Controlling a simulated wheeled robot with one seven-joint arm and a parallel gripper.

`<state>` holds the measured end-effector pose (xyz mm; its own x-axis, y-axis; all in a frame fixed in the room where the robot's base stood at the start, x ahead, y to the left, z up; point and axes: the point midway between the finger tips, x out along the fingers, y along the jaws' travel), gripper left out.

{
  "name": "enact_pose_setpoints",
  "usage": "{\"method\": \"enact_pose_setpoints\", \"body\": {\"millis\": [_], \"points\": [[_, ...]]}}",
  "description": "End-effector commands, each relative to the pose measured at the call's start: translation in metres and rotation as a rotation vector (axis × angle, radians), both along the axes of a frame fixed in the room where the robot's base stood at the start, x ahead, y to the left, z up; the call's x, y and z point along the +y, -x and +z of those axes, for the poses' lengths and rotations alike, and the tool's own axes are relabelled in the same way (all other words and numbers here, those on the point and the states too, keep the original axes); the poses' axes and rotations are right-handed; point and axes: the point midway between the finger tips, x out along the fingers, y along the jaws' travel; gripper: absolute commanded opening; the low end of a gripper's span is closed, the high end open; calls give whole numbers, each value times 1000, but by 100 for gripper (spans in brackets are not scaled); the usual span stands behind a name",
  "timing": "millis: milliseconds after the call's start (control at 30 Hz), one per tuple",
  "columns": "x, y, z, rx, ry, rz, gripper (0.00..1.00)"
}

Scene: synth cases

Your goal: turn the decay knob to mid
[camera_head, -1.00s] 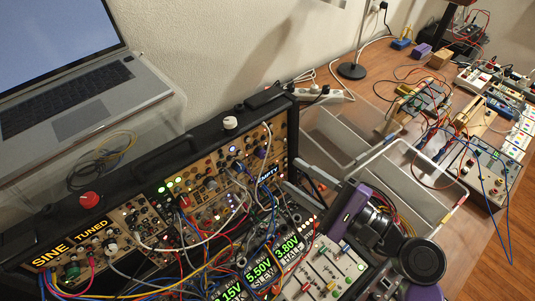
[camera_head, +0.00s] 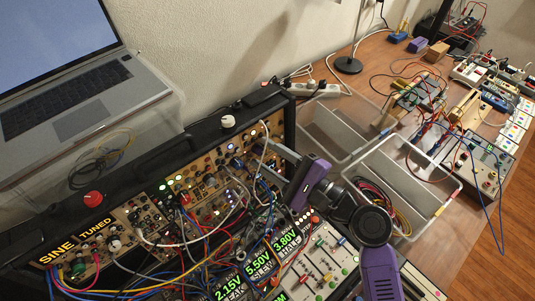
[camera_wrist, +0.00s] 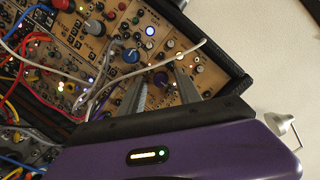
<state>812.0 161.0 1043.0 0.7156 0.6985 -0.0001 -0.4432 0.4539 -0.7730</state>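My gripper (camera_wrist: 162,72) is at the right end of the synth case's tan panels (camera_wrist: 182,42), its two fingers apart. A dark blue-purple knob (camera_wrist: 160,79) shows between the fingers in the wrist view. I cannot tell whether they touch it. A larger blue knob (camera_wrist: 130,56) sits just left of the fingers. No label reading decay is legible, so I cannot tell which knob it is or its setting. In the head view my gripper (camera_head: 268,166) reaches in from the right and hides part of the panels.
Patch cables loop over the synth case (camera_head: 165,150); a white cable (camera_wrist: 165,55) crosses close to the fingers. A red button (camera_head: 93,199) and white knob (camera_head: 228,121) stand on its top edge. Clear bins (camera_head: 335,128) stand right of it, a laptop (camera_head: 75,95) behind left.

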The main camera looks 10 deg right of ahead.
Motion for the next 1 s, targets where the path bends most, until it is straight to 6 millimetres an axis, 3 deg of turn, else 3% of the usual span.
{"method": "enact_pose_setpoints", "body": {"millis": [33, 200, 667, 1000], "points": [[0, 0, 0, 0, 0, 0, 33], [0, 0, 0, 0, 0, 0, 0], [0, 0, 0, -32, 48, 6, 0], [0, 0, 1, -172, 255, 32, 0]]}}
